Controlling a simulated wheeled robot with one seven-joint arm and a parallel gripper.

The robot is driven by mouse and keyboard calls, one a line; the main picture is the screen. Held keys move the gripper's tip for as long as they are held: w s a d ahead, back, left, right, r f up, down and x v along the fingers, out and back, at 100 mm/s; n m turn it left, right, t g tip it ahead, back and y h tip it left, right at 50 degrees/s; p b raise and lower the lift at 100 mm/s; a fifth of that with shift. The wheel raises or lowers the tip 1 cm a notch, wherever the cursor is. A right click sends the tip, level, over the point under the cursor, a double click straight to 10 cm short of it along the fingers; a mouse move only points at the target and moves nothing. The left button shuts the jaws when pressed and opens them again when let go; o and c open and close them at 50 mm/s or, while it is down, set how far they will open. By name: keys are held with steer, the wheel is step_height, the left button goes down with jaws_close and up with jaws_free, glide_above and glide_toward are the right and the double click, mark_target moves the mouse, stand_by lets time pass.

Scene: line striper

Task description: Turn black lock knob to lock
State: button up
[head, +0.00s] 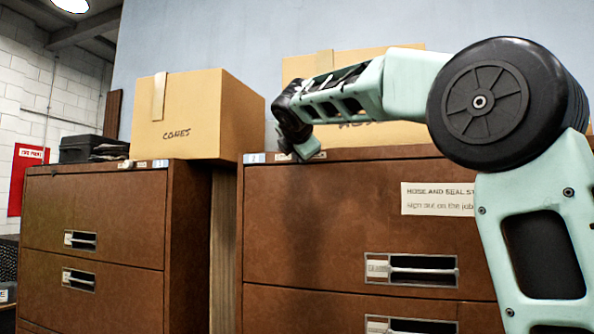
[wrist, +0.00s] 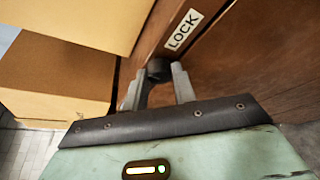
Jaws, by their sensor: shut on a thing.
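The black lock knob (wrist: 159,66) shows in the wrist view on the brown cabinet, just below a white label reading LOCK (wrist: 183,29). My gripper (wrist: 158,76) has its two grey fingers on either side of the knob, shut on it. Their contact surfaces and any mark on the knob are too small to make out. In the head view my gripper (head: 305,149) is at the top left front of the right cabinet (head: 330,215). The knob is hidden there behind my arm.
A cardboard box marked CONES (head: 185,115) stands on the left cabinet (head: 95,215). Another cardboard box (head: 365,68) sits on the right cabinet, close behind my arm. In the wrist view, cardboard boxes (wrist: 60,80) are at the left. A narrow gap separates the cabinets.

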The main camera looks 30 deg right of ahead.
steer(key=m+t+b, duration=0.1)
steer(key=m+b, duration=0.2)
steer(key=b, duration=0.2)
steer(key=f+m+t+b, duration=0.1)
steer(key=m+t+b, duration=0.1)
steer(key=b, duration=0.4)
steer(key=shift+s+d+m, duration=0.1)
steer(key=shift+m, duration=0.6)
steer(key=shift+r+b, duration=0.2)
steer(key=shift+b, duration=0.2)
steer(key=o, duration=1)
steer(key=b+v, duration=0.2)
steer(key=v, duration=0.3)
steer(key=b+v, duration=0.2)
steer(key=v, duration=0.4)
steer(key=b+v, duration=0.2)
steer(key=v, duration=0.4)
steer(key=shift+s+f+b, duration=0.2)
steer(key=shift+f+b, duration=0.2)
steer(key=shift+f, duration=0.05)
